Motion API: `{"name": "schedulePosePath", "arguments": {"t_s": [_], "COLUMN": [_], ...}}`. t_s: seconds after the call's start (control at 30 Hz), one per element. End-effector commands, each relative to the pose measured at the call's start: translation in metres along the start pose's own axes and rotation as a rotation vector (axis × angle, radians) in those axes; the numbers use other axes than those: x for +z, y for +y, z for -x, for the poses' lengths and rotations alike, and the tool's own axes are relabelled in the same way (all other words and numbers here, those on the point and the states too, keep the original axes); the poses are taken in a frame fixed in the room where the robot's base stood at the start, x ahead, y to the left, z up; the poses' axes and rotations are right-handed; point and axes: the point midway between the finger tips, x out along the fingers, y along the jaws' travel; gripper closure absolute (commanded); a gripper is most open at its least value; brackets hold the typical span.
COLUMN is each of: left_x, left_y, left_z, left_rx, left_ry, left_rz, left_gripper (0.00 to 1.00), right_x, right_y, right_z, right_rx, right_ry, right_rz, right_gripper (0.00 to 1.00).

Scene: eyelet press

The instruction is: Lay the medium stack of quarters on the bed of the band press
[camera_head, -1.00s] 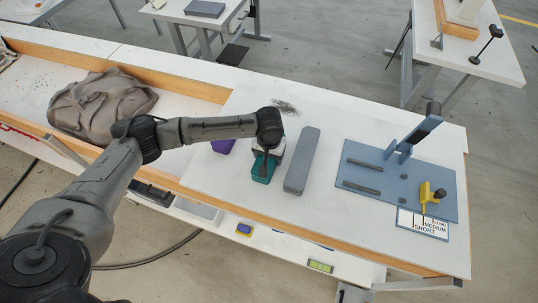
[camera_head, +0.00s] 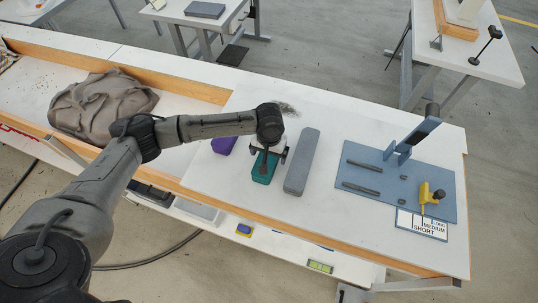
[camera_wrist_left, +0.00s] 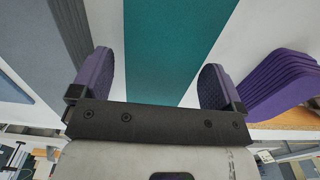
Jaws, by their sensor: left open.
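A teal stack (camera_head: 264,168) lies on the white table between a purple stack (camera_head: 224,145) and a longer grey stack (camera_head: 301,161). The teal one looks like the medium stack. My left gripper (camera_head: 268,152) is over its far part and hides some of it. In the left wrist view my open fingers (camera_wrist_left: 155,82) stand apart, with the teal stack (camera_wrist_left: 172,45) showing between them and nothing gripped. The press (camera_head: 410,137) stands to the right on a blue bed plate (camera_head: 385,180) with two dark bars. My right gripper is not in view.
A yellow-handled part (camera_head: 425,193) stands on the plate's right side. A card (camera_head: 422,225) marked with lengths lies at its front edge. A crumpled brown bundle (camera_head: 100,105) is at left. White table is clear between the grey stack and the blue plate.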

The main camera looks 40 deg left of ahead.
Motion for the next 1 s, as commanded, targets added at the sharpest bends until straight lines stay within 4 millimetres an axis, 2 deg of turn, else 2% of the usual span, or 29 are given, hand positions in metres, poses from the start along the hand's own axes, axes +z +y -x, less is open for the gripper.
{"name": "schedulePosePath", "arguments": {"t_s": [0.03, 0.2, 0.5, 0.57, 0.63, 1.0], "left_x": [-0.001, -0.001, -0.001, -0.001, -0.001, 0.000], "left_y": [0.000, 0.000, 0.000, 0.000, 0.000, 0.000], "left_z": [0.013, 0.046, 0.088, 0.093, 0.097, 0.101], "left_rx": [0.001, 0.001, 0.001, 0.000, 0.001, 0.000], "left_ry": [0.002, 0.002, 0.001, 0.000, 0.001, 0.000], "left_rz": [-0.001, 0.000, 0.001, 0.001, 0.001, 0.001], "left_gripper": [0.07, 0.07, 0.07, 0.07, 0.02, 0.02], "right_x": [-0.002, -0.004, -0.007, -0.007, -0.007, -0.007], "right_y": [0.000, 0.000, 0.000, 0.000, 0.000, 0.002], "right_z": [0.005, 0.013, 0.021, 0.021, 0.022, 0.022], "right_rx": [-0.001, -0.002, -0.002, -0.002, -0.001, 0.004], "right_ry": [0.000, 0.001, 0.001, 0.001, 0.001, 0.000], "right_rz": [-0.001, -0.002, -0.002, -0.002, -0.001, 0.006], "right_gripper": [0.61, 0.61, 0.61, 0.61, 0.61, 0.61]}}
